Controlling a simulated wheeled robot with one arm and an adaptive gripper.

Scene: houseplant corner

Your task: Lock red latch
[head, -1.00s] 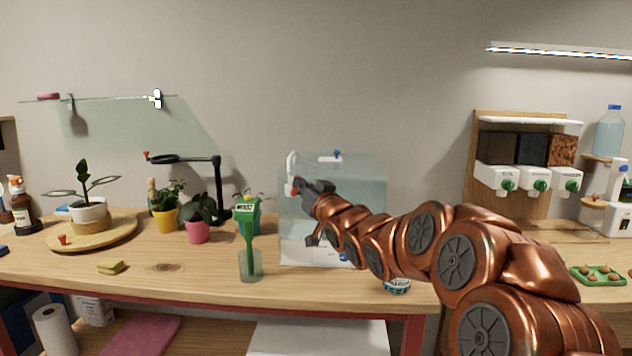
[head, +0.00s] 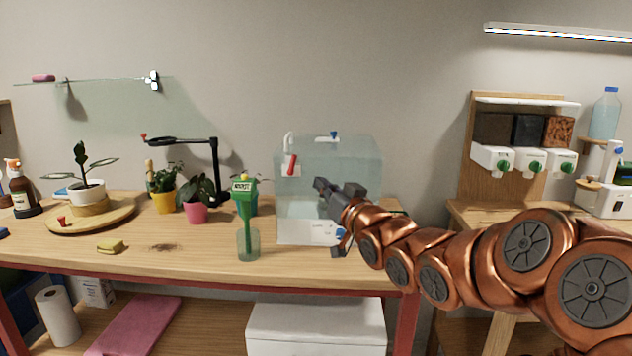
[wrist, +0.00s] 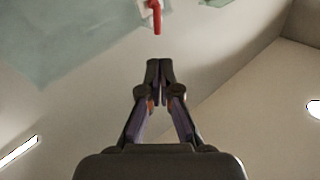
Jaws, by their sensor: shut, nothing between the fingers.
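The red latch (head: 291,165) is a short red lever at the upper left of the front of a clear box (head: 300,210), beside a white fitting. It points downward, tilted slightly. In the wrist view the red latch (wrist: 156,18) shows at the top, its lower end ahead of the fingertips with a gap. My gripper (head: 320,186) is in front of the box, to the right of and below the latch, apart from it. The wrist view shows my gripper (wrist: 159,66) with fingertips together and nothing between them. Whether the latch is fully seated cannot be told.
A blue knob (head: 334,136) sits on the box top. The air in front of the latch is clear.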

